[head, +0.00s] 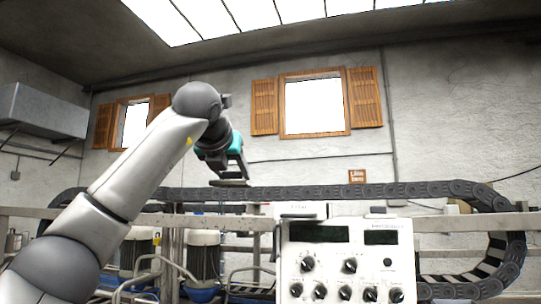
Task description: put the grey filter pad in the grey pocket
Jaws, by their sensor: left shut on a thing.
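My left gripper (234,176) hangs from the raised arm near the middle of the view, fingers pointing down. It is shut on a thin, flat grey piece (229,183), which looks like the grey filter pad. The piece is held roughly level, in front of the dark chain conveyor as seen from here. I cannot make out a grey pocket for certain. My right gripper is not in view.
A white control box (345,262) with several black knobs and dark displays stands at lower middle right. A dark chain conveyor (330,192) on metal rails crosses behind it. Blue-based motors (204,262) stand at lower left. The air above the box is clear.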

